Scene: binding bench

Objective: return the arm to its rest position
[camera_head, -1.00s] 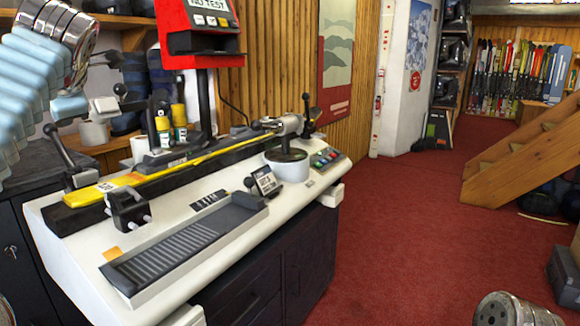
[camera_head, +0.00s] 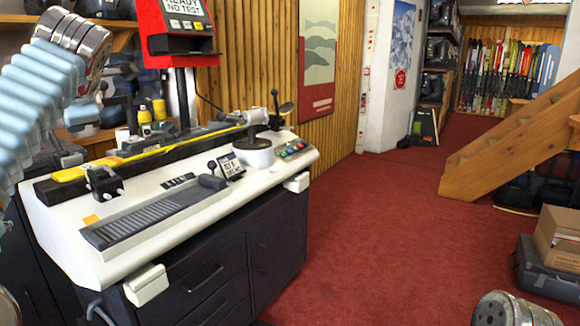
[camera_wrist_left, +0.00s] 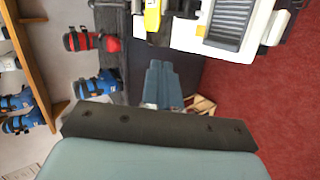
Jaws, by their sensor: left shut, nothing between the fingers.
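My left arm (camera_head: 40,95) comes in at the left of the head view, raised, with its silver joint (camera_head: 75,42) at the top. In the left wrist view my left gripper (camera_wrist_left: 163,80) shows its pale blue fingers together, with nothing between them. It is apart from the white bench (camera_wrist_left: 267,25), which shows at the top of that view. In the head view the fingers are hard to make out behind the arm. My right gripper is not in view.
The white bench (camera_head: 150,245) carries a yellow ski (camera_head: 75,174), a small black sign (camera_head: 230,165) and a red display (camera_head: 180,28). Wooden stairs (camera_head: 510,140) and a cardboard box (camera_head: 560,235) stand at the right. Red carpet (camera_head: 390,230) between is clear.

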